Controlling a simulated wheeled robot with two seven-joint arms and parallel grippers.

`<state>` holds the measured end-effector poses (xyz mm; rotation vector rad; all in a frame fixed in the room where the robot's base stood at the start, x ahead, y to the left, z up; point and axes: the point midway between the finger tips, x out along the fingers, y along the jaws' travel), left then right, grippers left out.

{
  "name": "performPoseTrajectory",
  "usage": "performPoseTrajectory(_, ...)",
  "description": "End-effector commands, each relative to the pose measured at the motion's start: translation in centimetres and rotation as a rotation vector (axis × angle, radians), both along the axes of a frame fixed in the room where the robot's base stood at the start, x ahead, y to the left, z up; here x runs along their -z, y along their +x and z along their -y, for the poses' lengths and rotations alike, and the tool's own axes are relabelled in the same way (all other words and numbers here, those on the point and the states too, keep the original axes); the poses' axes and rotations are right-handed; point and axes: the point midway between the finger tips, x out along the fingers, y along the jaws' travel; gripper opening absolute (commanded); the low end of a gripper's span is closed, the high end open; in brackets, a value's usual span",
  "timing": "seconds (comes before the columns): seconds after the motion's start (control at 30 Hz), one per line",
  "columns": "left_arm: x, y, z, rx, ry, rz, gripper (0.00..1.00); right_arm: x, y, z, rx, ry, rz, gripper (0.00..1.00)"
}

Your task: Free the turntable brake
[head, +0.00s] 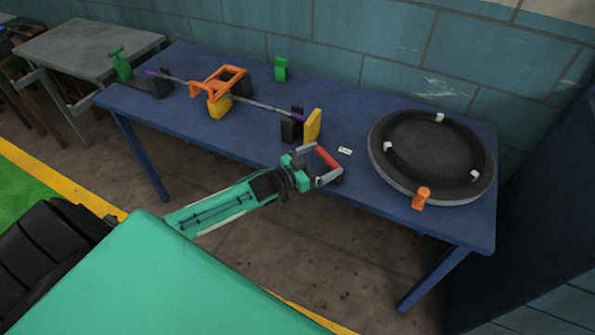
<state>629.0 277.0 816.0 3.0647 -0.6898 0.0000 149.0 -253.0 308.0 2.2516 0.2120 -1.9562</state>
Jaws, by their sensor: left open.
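The turntable (377,160) is a round dark disc with a grey rim at the right end of the blue table. A black ring with several small white blocks sits on it. An orange knob-like piece (421,198) stands at its front edge; I cannot tell whether this is the brake. My left gripper (328,161) is open over the table's front edge, left of the turntable and apart from it. A red bar (327,156) shows across its fingertips; I cannot tell whether it belongs to the gripper. My right gripper is not in view.
The blue table (345,107) also bears a long rod (262,105) on supports, an orange frame (208,83), a yellow block (312,125) and a green block (281,69). A small white label (345,150) lies near the gripper. A tiled wall stands behind; a grey table is at left.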

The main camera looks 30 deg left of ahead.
Motion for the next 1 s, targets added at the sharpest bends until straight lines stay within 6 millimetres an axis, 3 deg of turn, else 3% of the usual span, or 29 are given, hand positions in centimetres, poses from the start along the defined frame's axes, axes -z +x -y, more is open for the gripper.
performPoseTrajectory(0.2,0.2,-3.6,-1.6,0.001,0.0,-0.001,1.0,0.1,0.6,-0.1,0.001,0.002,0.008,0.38)
performPoseTrajectory(0.5,0.1,-7.4,-3.5,0.001,0.001,0.0,1.0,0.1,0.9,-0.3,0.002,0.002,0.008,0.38)
performPoseTrajectory(0.7,0.0,-8.5,-4.0,0.0,0.0,0.0,1.0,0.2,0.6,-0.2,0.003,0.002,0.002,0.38)
performPoseTrajectory(1.0,0.0,-8.7,-4.1,0.0,0.0,0.001,1.0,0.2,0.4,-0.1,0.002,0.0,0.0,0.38)
